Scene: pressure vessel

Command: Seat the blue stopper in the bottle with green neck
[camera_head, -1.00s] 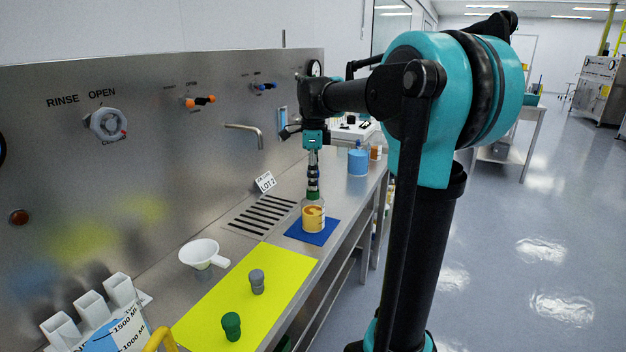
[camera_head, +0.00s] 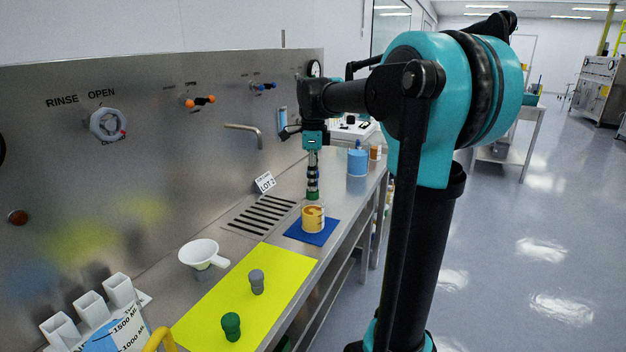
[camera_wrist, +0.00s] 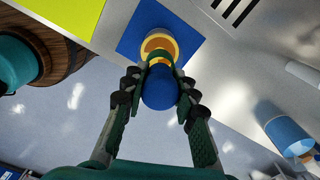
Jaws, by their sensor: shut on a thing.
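The bottle with the green neck (camera_head: 313,219) stands upright on a blue mat on the steel counter, with amber-yellow colour on its body. In the wrist view the bottle (camera_wrist: 158,43) is partly hidden behind the stopper, and a green band of its neck shows at the stopper's far edge. The blue stopper (camera_wrist: 160,88) is between the fingertips of my gripper (camera_wrist: 157,98), which is shut on it. In the head view my gripper (camera_head: 313,180) points down right above the bottle's neck. I cannot tell whether the stopper touches or enters the neck.
A grey stopper (camera_head: 257,281) and a green stopper (camera_head: 231,326) stand on the yellow mat (camera_head: 205,322). A white funnel (camera_head: 199,253) is beside it. A blue container (camera_head: 358,162) stands farther back. A tap (camera_head: 245,132) projects from the steel wall above a slotted drain (camera_head: 262,214).

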